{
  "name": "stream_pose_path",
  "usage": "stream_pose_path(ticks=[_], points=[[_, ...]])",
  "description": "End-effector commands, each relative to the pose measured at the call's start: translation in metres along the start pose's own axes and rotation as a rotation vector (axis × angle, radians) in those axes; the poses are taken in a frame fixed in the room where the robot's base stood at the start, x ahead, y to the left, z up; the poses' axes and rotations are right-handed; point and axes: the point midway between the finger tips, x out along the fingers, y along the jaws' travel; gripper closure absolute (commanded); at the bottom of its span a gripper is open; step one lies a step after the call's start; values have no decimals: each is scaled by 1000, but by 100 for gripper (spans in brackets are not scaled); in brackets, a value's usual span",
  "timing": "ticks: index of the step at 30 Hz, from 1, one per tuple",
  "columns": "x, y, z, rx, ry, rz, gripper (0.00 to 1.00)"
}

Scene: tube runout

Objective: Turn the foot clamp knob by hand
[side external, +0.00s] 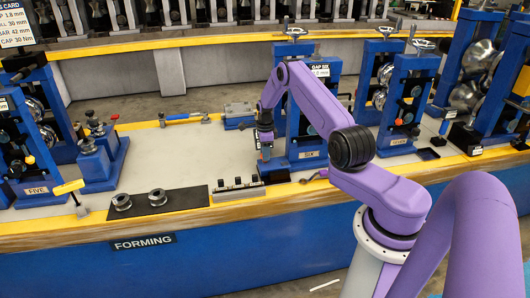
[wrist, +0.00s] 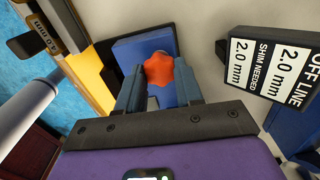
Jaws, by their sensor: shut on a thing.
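The foot clamp knob (wrist: 159,69) is orange-red and lobed. In the wrist view it sits between my two blue-grey fingers, in front of a blue block (wrist: 143,47). My gripper (wrist: 159,78) is shut on the knob, one finger on each side. In the side view my gripper (side external: 265,145) points down at the left foot of the blue stand marked SIX (side external: 308,155). Only a small bit of orange shows by the fingertips there. The fingers hide the sides of the knob, and its turn angle cannot be told.
A sign reading OFF LINE, SHIM NEEDED 2.0 mm (wrist: 275,62) stands close right of my gripper in the wrist view. A slotted rack (side external: 238,189) and a black mat (side external: 160,201) with two metal rings lie left of stand SIX. The bench middle (side external: 175,150) is clear.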

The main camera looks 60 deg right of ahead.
Motion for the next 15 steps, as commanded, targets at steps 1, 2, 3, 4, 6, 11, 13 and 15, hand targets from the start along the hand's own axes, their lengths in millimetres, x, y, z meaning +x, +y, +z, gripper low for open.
stream_pose_path(ticks=[1,2,3,4,6,11,13,15], points=[[0,0,0,-13,0,1,55],[0,0,0,-11,0,1,45],[0,0,0,-10,0,1,38],[0,0,0,-9,0,0,38],[0,0,0,-8,0,0,38],[0,0,0,-7,0,0,38],[-3,0,0,-7,0,0,38],[-8,0,0,-7,0,-1,38]])
